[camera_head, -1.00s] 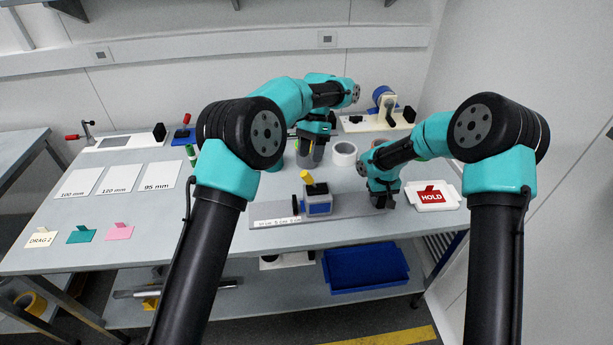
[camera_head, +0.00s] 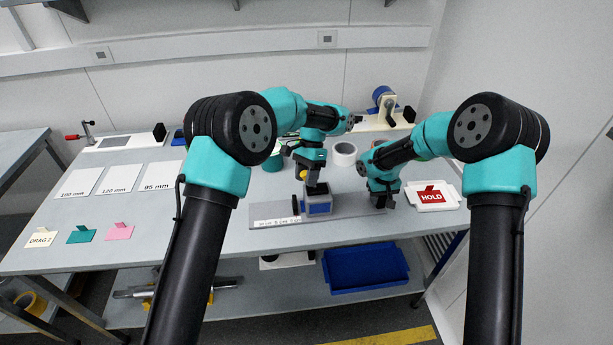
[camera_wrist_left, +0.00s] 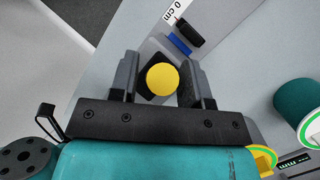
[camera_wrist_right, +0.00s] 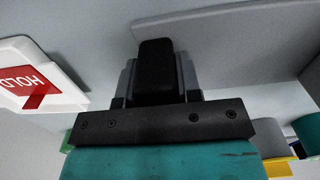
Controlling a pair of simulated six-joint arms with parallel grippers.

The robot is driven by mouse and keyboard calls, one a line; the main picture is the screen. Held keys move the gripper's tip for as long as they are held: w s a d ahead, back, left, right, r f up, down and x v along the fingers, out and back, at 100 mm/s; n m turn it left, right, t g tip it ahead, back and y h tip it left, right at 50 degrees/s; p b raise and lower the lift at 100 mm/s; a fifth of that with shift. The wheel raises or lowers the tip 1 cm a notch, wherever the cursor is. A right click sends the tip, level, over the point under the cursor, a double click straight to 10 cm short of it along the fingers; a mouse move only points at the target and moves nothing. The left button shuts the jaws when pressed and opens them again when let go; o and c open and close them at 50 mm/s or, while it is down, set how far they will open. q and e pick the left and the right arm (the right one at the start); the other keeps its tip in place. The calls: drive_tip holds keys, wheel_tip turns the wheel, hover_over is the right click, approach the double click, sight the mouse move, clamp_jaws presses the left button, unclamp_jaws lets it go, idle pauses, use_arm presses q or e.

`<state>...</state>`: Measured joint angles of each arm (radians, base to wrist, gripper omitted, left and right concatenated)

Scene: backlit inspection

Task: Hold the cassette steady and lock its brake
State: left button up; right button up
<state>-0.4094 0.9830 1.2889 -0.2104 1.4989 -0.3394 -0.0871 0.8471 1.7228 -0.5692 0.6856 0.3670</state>
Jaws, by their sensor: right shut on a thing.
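The cassette (camera_head: 318,206) is a small blue and grey block on a long grey rail (camera_head: 270,210) with a printed scale. Its yellow-tipped brake lever (camera_head: 303,174) stands up from the top. My left gripper (camera_head: 313,184) is right above the cassette, pointing down. In the left wrist view, the yellow tip (camera_wrist_left: 162,78) lies between the open fingers (camera_wrist_left: 160,65), with gaps on both sides. My right gripper (camera_head: 380,203) is at the rail's right end. In the right wrist view, its fingers (camera_wrist_right: 156,72) are shut on a black upright block (camera_wrist_right: 154,60).
A white tray with a red HOLD sign (camera_head: 431,196) lies right of my right gripper. A white roll (camera_head: 344,154) and a teal cylinder (camera_head: 272,162) stand behind the cassette. Labelled sheets (camera_head: 120,178) and coloured cards lie left.

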use_arm(q)
clamp_jaws()
drive_tip(key=shift+d, duration=0.1)
drive_tip(key=shift+w+d+r+n+g+y, duration=0.15)
drive_tip(key=shift+d+r+n+g+y, duration=0.1)
drive_tip(key=shift+d+y, duration=0.6)
drive_tip(key=shift+w+d+r+n+g+y, duration=0.15)
drive_tip(key=shift+d+n+g+y, duration=0.2)
drive_tip(key=shift+y, duration=0.9)
drive_tip(key=shift+o, duration=1.1)
unclamp_jaws()
wheel_tip(320, 180, up, 10)
